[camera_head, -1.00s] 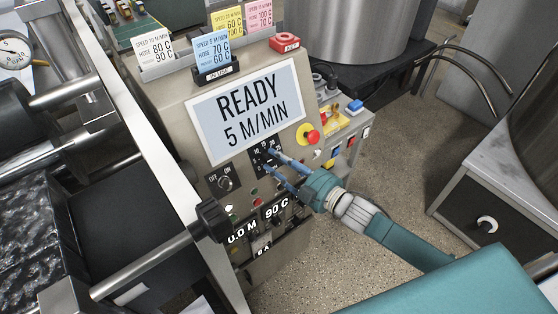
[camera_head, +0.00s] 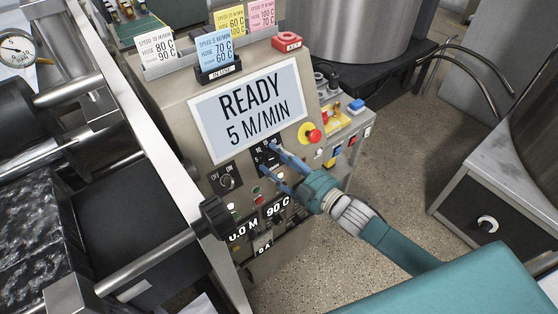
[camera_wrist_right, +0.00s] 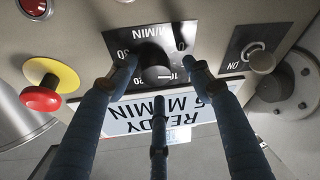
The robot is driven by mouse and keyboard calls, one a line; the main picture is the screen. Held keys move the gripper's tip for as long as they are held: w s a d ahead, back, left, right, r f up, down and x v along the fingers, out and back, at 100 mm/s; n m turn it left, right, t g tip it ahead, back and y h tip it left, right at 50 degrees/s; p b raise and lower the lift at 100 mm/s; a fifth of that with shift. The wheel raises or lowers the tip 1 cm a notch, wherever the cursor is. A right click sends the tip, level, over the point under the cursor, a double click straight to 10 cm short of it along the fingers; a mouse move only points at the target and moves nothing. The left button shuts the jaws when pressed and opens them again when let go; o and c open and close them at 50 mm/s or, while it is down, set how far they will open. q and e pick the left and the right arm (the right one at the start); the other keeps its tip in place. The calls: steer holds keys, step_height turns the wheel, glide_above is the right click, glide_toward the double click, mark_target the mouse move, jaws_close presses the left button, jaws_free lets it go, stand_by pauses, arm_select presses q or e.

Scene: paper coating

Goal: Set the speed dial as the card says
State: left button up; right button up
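The speed dial is a black knob (camera_wrist_right: 155,58) on a black M/MIN scale plate (camera_head: 266,157) on the grey control panel. My right gripper (camera_head: 270,167) reaches the plate from the right. In the right wrist view its fingers (camera_wrist_right: 158,66) stand open around the knob, one on each side and a third below, with small gaps. The knob's pointer is hard to read against the scale. The blue card (camera_head: 214,50) in the IN USE holder (camera_head: 217,73) reads speed 5 m/min, 70 C, 60 C. The display (camera_head: 250,110) reads READY 5 M/MIN. My left gripper is out of view.
An ON/OFF switch (camera_head: 227,182) sits left of the dial. A red stop button on a yellow disc (camera_head: 314,136) sits to the right. White, yellow and pink cards stand in the rack on top. Rollers (camera_head: 69,90) lie left; open floor (camera_head: 390,170) lies right.

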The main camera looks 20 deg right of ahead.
steer(key=shift+s+d+f, duration=0.15)
steer(key=shift+s+d, duration=0.25)
steer(key=shift+s, duration=0.05)
steer(key=v, duration=1.1)
steer(key=shift+a+r, duration=0.2)
steer(key=shift+a, duration=0.05)
